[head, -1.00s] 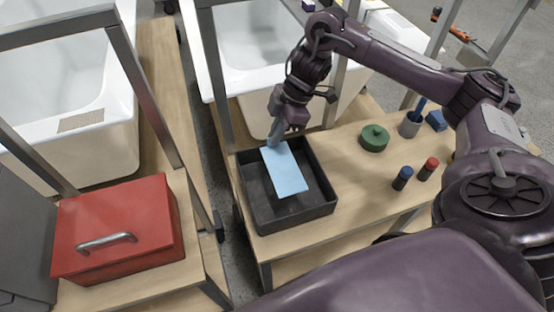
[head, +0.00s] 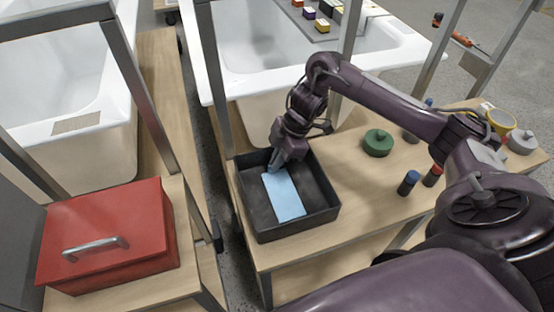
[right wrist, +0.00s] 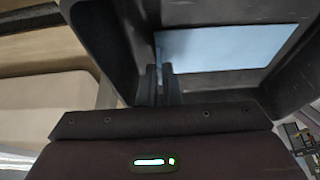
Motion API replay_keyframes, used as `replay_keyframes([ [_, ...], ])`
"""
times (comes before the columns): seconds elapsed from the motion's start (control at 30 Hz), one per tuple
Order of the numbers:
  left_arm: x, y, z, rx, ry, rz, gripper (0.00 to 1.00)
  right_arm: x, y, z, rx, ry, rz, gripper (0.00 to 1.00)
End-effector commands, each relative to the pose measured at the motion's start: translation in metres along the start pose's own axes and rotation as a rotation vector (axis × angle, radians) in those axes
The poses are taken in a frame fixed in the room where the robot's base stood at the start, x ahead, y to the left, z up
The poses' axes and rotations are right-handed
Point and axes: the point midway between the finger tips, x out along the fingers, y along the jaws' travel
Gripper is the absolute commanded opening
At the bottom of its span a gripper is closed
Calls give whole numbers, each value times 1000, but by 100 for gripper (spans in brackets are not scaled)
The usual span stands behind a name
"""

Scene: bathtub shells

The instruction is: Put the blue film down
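The blue film (head: 284,196) is a light blue rectangle within the black tray (head: 325,214), over its floor. My right gripper (head: 274,168) reaches down into the tray at the film's far-left end. In the right wrist view, the two fingers (right wrist: 162,84) are close together, with the edge of the film (right wrist: 215,48) between their tips. They look shut on it. The film looks flat and close to the tray floor; I cannot tell whether all of it touches. My left gripper is not in view.
A green round object (head: 378,143) and a blue-capped bottle (head: 408,182) stand right of the tray. A red box (head: 110,235) sits on the left bench. White bathtubs (head: 265,95) are behind, and grey metal posts (head: 213,80) rise nearby.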

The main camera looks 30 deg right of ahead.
Motion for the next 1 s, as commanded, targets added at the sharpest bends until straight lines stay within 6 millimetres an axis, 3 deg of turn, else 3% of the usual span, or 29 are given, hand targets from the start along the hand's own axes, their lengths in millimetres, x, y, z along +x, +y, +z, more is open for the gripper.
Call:
replay_keyframes([
  [0.03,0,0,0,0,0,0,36,1,0,0,0,0,-1,7],
  [0.2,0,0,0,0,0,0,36,1,0,0,0,0,-1,26],
  [0.53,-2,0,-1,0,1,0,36,-5,0,-1,0,-1,1,26],
  [0.63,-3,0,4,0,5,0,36,-18,1,-1,-1,-2,3,26],
  [1.0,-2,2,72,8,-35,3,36,-98,1,-2,0,-2,4,26],
])
